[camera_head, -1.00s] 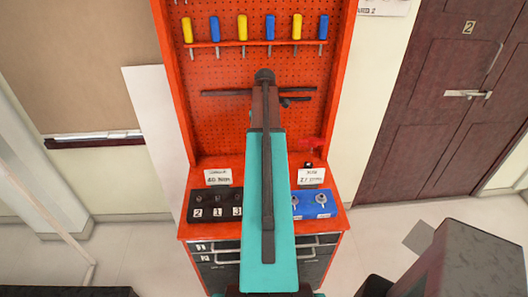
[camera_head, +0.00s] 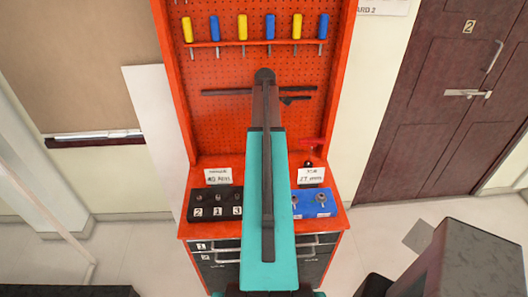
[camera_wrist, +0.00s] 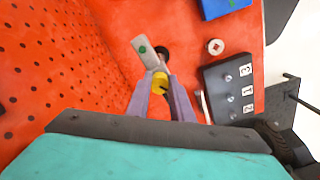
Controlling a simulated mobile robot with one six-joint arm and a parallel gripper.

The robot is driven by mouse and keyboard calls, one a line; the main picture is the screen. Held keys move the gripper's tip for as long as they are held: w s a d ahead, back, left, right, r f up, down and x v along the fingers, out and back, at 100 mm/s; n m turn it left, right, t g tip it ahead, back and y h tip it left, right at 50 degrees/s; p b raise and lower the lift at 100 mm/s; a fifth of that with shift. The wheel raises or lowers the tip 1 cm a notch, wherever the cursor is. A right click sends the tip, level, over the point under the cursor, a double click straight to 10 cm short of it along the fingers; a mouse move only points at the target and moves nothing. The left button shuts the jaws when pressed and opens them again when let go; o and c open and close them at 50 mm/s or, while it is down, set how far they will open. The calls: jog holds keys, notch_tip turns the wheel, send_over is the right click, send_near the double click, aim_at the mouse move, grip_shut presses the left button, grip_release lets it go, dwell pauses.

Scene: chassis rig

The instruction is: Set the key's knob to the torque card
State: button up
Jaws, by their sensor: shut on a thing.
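In the wrist view my gripper (camera_wrist: 161,88) is shut on a small yellow knob (camera_wrist: 160,81), with one finger on each side. Beyond it a grey plate (camera_wrist: 140,49) with a green dot sits beside a dark round part (camera_wrist: 163,52); I cannot tell how they join the knob. My arm hides the gripper and knob in the head view. Two white torque cards, one at the left (camera_head: 218,175) and one at the right (camera_head: 311,175), stand at the back of the bench. Their print is too small to read surely. Any scale on the knob is not readable.
The black tray (camera_wrist: 239,72) with numbered places and the blue tray (camera_head: 317,211) lie on the orange bench.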

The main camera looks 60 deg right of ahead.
jog(key=shift+a+f, duration=0.15)
jog(key=shift+f, duration=0.15)
jog(key=m, duration=0.5)
jog(key=shift+m+p, duration=0.3)
jog(key=shift+p, duration=0.1)
jog(key=shift+m+p, duration=0.3)
jog(key=shift+m, duration=2.6)
jog(key=o, duration=0.7)
